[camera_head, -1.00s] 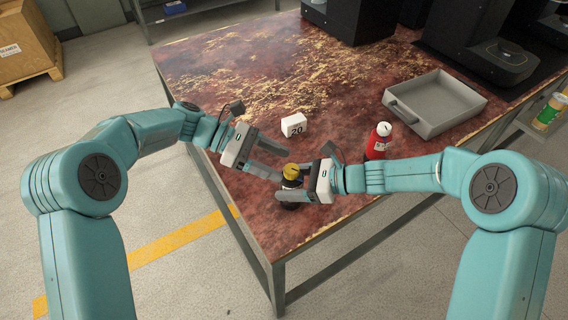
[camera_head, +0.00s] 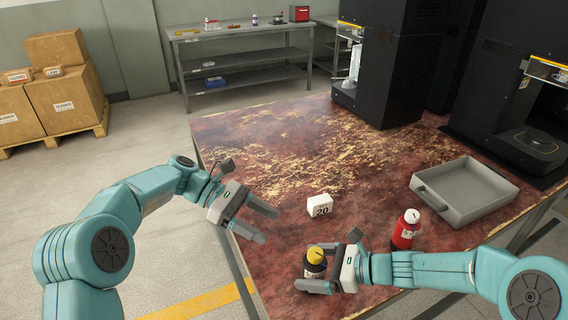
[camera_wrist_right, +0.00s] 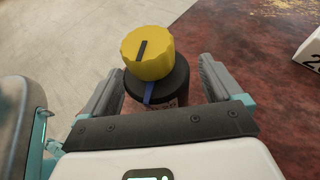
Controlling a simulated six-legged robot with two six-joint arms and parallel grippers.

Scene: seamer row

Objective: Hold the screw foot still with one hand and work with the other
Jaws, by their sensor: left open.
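The screw foot, as I take it, is a black round piece (camera_head: 315,270) with a ridged yellow top (camera_head: 314,255) near the table's front edge. In the right wrist view, its yellow top (camera_wrist_right: 148,52) has a dark bar mark, and a blue mark shows on the black part below. The piece stands about upright on the table. My left gripper (camera_head: 258,222) is open and empty, up and left of it, apart from it.
A white block marked 20 (camera_head: 320,206) stands behind the screw foot. A red bottle with a white top (camera_head: 405,230) and a grey tray (camera_head: 462,207) are to the right. Black machines (camera_head: 385,70) stand at the back right. The table's back left (camera_head: 250,140) is clear.

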